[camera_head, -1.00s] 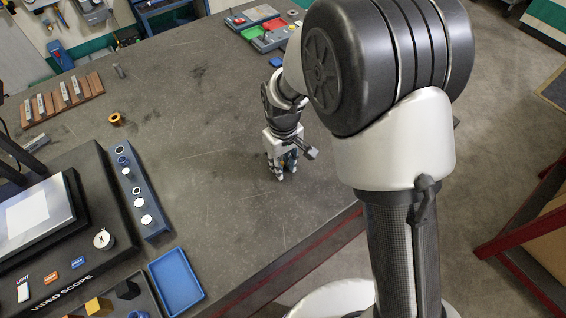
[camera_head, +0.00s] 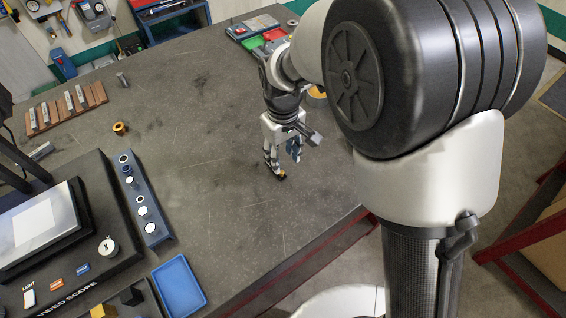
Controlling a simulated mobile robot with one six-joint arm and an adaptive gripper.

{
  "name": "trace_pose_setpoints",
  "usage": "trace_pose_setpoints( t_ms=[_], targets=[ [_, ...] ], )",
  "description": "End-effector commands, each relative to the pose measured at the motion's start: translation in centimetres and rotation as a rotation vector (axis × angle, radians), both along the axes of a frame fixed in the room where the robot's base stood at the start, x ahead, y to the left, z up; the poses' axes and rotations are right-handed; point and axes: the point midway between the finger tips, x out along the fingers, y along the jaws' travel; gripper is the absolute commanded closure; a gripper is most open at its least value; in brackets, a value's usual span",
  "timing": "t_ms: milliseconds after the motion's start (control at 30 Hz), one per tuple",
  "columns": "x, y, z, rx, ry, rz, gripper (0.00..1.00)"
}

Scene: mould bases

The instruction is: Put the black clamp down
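My gripper (camera_head: 281,163) is low over the right part of the grey workbench (camera_head: 215,210), fingers pointing down. Its two fingers look apart, but I cannot tell whether they press on anything. A small dark piece with a yellowish spot, perhaps the black clamp (camera_head: 281,177), shows at the fingertips at the bench surface. It is too small and too covered to tell whether it is held or rests on the bench.
The video scope (camera_head: 75,262), a blue-grey block with round inserts (camera_head: 145,205) and an empty blue tray (camera_head: 179,290) are at left. A brass ring (camera_head: 120,128) and a wooden rack (camera_head: 62,108) lie farther back. Red and green trays (camera_head: 258,40) are at the back. The bench middle is clear.

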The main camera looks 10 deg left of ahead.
Motion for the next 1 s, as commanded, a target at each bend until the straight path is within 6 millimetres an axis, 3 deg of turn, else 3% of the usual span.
trace_pose_setpoints(
  t_ms=[33, 200, 533, 633, 767, 833, 1000],
  targets=[
    [0.0, 0.0, 1.2, 0.002, -0.003, 0.000, 0.60],
    [0.0, 0.0, 3.1, 0.000, 0.000, 0.000, 0.60],
    [0.0, -0.1, 3.7, 0.000, 0.000, -0.001, 0.60],
    [0.0, -0.9, 4.6, 0.007, -0.011, -0.024, 0.60],
    [-0.4, -4.4, 8.4, 0.032, -0.052, -0.115, 0.60],
    [-1.2, -7.3, 11.0, 0.050, -0.085, -0.192, 0.60],
    [-5.1, -14.4, 16.1, 0.092, -0.168, -0.395, 0.60]
  ],
)
